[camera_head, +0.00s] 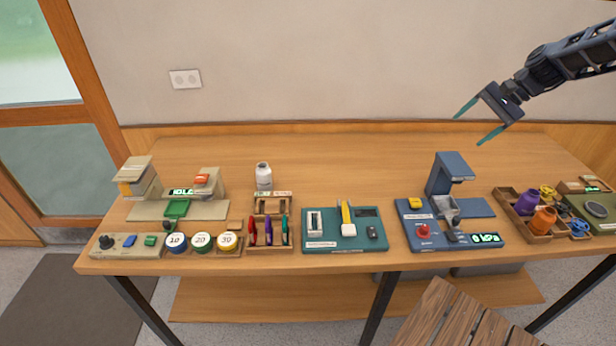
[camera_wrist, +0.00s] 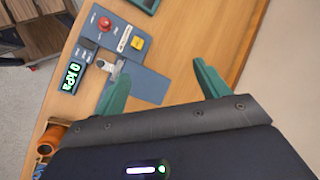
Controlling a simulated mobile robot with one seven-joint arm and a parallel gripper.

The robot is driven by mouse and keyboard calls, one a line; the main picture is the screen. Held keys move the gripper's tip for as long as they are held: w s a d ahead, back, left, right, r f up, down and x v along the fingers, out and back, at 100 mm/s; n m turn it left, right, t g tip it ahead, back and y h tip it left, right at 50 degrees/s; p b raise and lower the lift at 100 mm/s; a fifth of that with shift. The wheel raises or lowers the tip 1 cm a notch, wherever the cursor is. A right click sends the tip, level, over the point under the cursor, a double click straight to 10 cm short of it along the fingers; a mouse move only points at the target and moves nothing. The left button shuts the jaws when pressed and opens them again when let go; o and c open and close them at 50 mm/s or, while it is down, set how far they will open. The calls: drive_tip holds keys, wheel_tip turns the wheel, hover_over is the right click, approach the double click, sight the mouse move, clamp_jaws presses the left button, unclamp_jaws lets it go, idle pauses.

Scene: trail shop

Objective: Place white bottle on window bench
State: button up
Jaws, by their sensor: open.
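A white bottle (camera_head: 263,177) stands upright on the wooden bench (camera_head: 330,160), behind a small wooden rack, left of the middle in the head view. My gripper (camera_head: 478,122) is open and empty, with two green fingers, raised above the right part of the bench. It is far to the right of the bottle. In the wrist view my gripper (camera_wrist: 160,82) has its fingers spread over the bench, with nothing between them but the blue gauge station (camera_wrist: 140,82) below. The bottle is not in the wrist view. I cannot tell whether this bench is the window bench.
A wooden rack of coloured tools (camera_head: 268,232) stands before the bottle. A green tray (camera_head: 325,246) and the tall blue station (camera_head: 425,235) are to its right. A tray with spools (camera_head: 515,222) is far right. A slatted wooden seat (camera_head: 450,320) stands in front. The bench's back strip is clear.

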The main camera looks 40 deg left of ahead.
drive_tip(key=s+a+f+g, duration=0.2)
drive_tip(key=a+f, duration=0.1)
drive_tip(key=a, duration=0.5)
drive_tip(key=s+a+f+g, duration=0.2)
drive_tip(key=a+f, duration=0.1)
drive_tip(key=a, duration=0.5)
drive_tip(key=m+g+y, duration=0.4)
drive_tip(key=m+g, duration=0.2)
drive_tip(key=g, duration=0.1)
approach(259, 174)
drive_tip(key=shift+w+a+f, duration=0.2)
drive_tip(key=shift+w+f, duration=0.3)
drive_tip(key=shift+w+a+f, duration=0.2)
drive_tip(key=shift+w+f, duration=0.3)
drive_tip(key=shift+s+a+f+m, duration=0.2)
drive_tip(key=shift+s+a+m, duration=0.1)
drive_tip(key=shift+s, duration=0.15)
drive_tip(key=shift+r+x, duration=0.2)
drive_tip(key=shift+x, duration=2.35)
drive_tip(key=shift+r+x, duration=0.15)
drive_tip(key=shift+x, duration=2.4)
drive_tip(key=shift+a, duration=0.1)
drive_tip(key=c, duration=1.3)
drive_tip(key=shift+o, duration=0.2)
drive_tip(key=shift+r, duration=0.1)
wheel_tip(259, 174, up, 20)
